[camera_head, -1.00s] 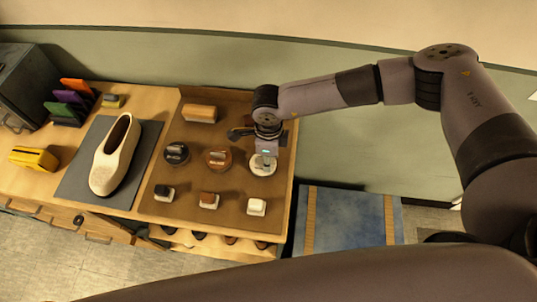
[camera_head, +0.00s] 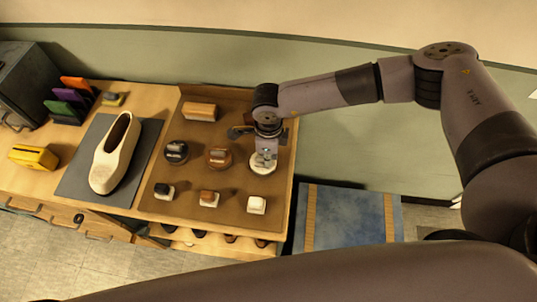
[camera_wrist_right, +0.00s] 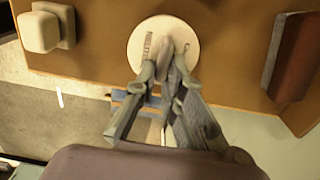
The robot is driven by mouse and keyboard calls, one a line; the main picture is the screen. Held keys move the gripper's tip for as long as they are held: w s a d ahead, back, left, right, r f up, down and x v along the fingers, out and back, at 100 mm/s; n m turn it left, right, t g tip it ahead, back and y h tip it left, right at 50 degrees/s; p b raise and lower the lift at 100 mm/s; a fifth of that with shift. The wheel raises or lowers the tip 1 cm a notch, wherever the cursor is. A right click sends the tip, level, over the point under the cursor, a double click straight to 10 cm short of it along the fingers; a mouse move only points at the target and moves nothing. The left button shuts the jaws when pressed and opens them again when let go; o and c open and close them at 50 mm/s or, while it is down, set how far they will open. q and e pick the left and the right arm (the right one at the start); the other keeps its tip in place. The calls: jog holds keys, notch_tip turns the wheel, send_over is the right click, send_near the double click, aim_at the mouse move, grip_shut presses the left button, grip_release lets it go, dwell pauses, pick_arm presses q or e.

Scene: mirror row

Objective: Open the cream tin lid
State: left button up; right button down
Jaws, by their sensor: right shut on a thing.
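The cream tin (camera_head: 262,168) stands at the right end of the row of round tins on the brown mat, with its pale round lid (camera_wrist_right: 142,62) on top. My right gripper (camera_head: 265,156) reaches down onto it from above. In the right wrist view my right gripper (camera_wrist_right: 166,75) is shut on the raised grip in the middle of the lid. The lid looks level, and I cannot tell any gap between it and the tin. The fingers hide part of the lid. My left gripper is not in view.
A brown tin (camera_head: 218,157) and a black tin (camera_head: 176,152) stand to the left. Small brushes, the white one (camera_head: 256,205) nearest, line the mat's front. A wooden brush (camera_head: 199,112) lies behind. A pale shoe (camera_head: 115,155) lies left. The table's right edge is close.

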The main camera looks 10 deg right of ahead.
dwell(0.4)
jog(key=shift+w+g+b, duration=0.2)
jog(key=shift+g+b, duration=0.2)
jog(key=shift+b, duration=0.45)
jog(key=g+b, duration=0.1)
jog(key=b, duration=0.2)
jog(key=w+g+y+b, duration=0.1)
jog(key=g+b, duration=0.1)
jog(key=b, duration=0.1)
jog(key=w+r+g+b, duration=0.1)
jog(key=g+b, duration=0.1)
jog(key=b, duration=0.1)
jog(key=shift+d+y+b, duration=0.3)
jog(key=shift+d+y, duration=0.05)
jog(key=shift+y, duration=0.05)
pick_arm(q)
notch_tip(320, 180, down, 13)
jog(key=b, duration=0.1)
jog(key=shift+b, duration=0.3)
pick_arm(e)
jog(key=shift+w+d+r+g, duration=0.1)
jog(key=shift+w+r+g, duration=0.1)
jog(key=shift+r+g, duration=0.15)
